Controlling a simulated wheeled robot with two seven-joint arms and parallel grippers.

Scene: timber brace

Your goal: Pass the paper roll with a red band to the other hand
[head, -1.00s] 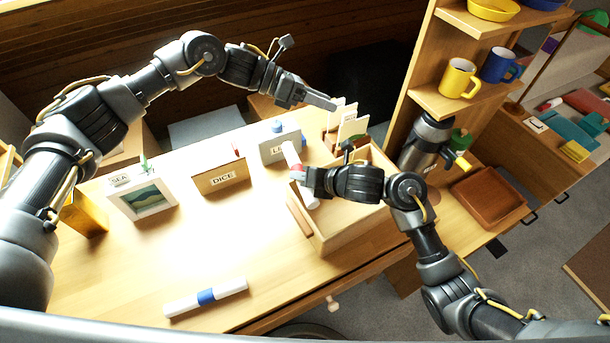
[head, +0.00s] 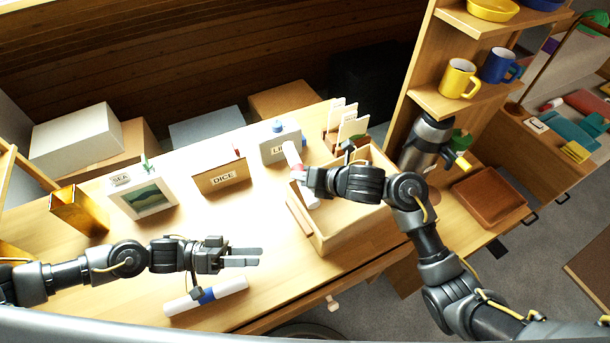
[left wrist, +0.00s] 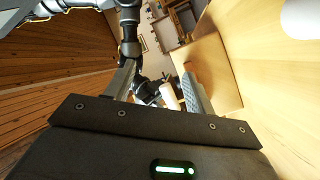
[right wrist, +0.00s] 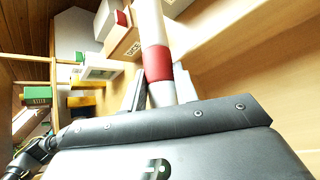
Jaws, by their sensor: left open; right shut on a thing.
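The white paper roll with a red band (right wrist: 158,62) is held in my right gripper (head: 303,178), which is shut on it at the band. In the head view the roll's upper white end (head: 291,155) sticks out past the gripper, and a lower end shows below it, near the wooden box. In the left wrist view the white roll (left wrist: 170,97) shows small, between the left fingers in the distance. My left gripper (head: 262,257) is open and empty, low over the table's left half, well apart from the red-banded roll.
A white roll with a blue band (head: 207,296) lies on the table just below my left gripper. An open wooden box (head: 345,232) stands by my right gripper. A DICE box (head: 222,180), picture frame (head: 143,199) and grey labelled box (head: 280,147) line the back. The table's middle is clear.

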